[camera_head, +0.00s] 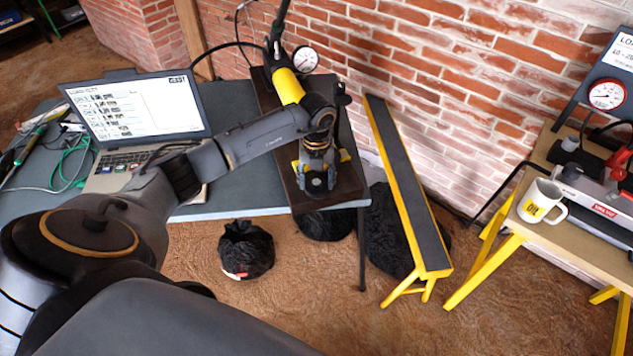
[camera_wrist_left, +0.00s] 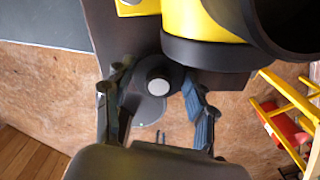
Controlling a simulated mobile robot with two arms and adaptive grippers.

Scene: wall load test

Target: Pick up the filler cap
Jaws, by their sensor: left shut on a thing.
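The filler cap (camera_wrist_left: 157,87) is a small round dark piece with a pale grey top, in the middle of the wrist view, below the yellow and black pump body (camera_wrist_left: 207,22). My left gripper (camera_wrist_left: 155,78) has its two fingers on either side of the cap and is shut on it. In the head view my left gripper (camera_head: 317,181) is low over the dark board at the near end of the yellow pump (camera_head: 289,86). My right gripper is not in view.
A pressure gauge (camera_head: 305,59) stands beside the pump. A laptop (camera_head: 137,115) is on the grey table (camera_head: 235,190) to the left. A mug (camera_head: 541,201) is on the right bench. Black bags (camera_head: 246,250) lie on the floor.

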